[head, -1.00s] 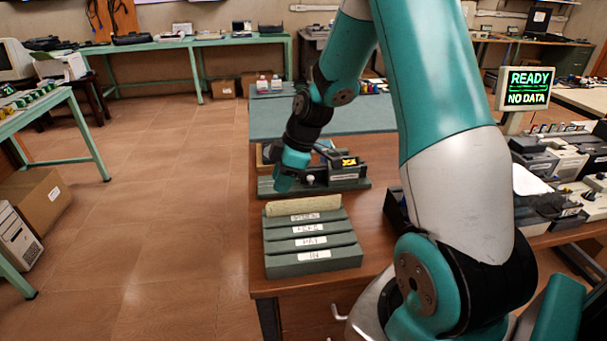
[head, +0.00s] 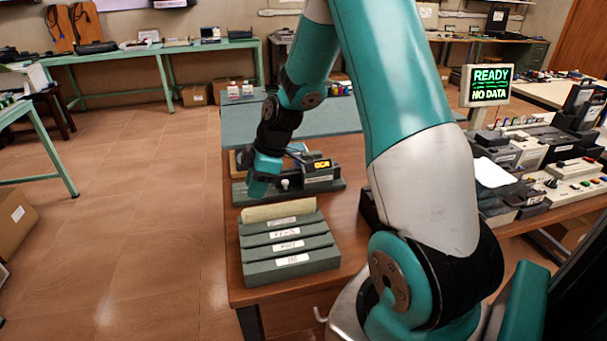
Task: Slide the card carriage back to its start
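The card device is a low dark-green base (head: 337,186) on the wooden desk, with a small yellow-lit display (head: 320,165) at its right. A pale round knob (head: 285,184) shows at the front of the device; I take it to belong to the card carriage, whose outline I cannot make out. My gripper (head: 257,189) points down over the left part of the base, just left of the knob. Whether it touches anything is unclear. Its fingers are too small and hidden to tell open from shut. My arm hides part of the device's back.
A stepped green card rack (head: 290,258) with labelled slots and a cream card (head: 278,211) stands in front of the device. A monitor (head: 487,86) reads READY, NO DATA. Several devices crowd the right.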

